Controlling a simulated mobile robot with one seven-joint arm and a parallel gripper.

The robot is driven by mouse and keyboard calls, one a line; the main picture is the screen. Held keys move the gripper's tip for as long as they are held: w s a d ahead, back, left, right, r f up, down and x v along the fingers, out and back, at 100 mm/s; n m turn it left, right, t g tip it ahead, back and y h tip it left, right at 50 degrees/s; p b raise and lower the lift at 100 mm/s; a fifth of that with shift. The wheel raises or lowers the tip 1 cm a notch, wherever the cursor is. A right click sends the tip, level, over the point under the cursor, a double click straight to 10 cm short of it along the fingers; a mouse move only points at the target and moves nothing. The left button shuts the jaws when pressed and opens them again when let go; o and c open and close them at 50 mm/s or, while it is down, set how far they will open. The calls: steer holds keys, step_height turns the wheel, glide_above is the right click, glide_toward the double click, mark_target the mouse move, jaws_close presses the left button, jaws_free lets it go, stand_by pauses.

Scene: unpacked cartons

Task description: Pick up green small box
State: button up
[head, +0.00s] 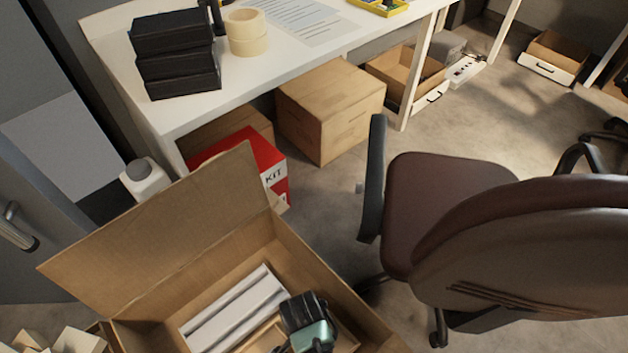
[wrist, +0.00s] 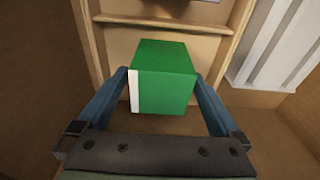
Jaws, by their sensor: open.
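The green small box (wrist: 165,72), with a white stripe on its left edge, shows in the middle of the wrist view. It sits inside the open carton (head: 190,240). My gripper (wrist: 161,80) is open, with one blue finger on each side of the box. I cannot tell whether the fingers touch it. In the head view, my dark and teal wrist (head: 308,322) reaches down into the carton and the green box cannot be seen.
Long white pieces (head: 235,308) lie in the carton, left of my wrist in the head view. The carton's walls stand close around my gripper. An office chair (head: 430,200) is at the right, a white table (head: 260,75) behind, and a red kit box (head: 270,165) under it.

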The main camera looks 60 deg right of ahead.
steer(key=shift+f, duration=0.65)
steer(key=c, duration=1.4)
steer(key=shift+r, duration=0.2)
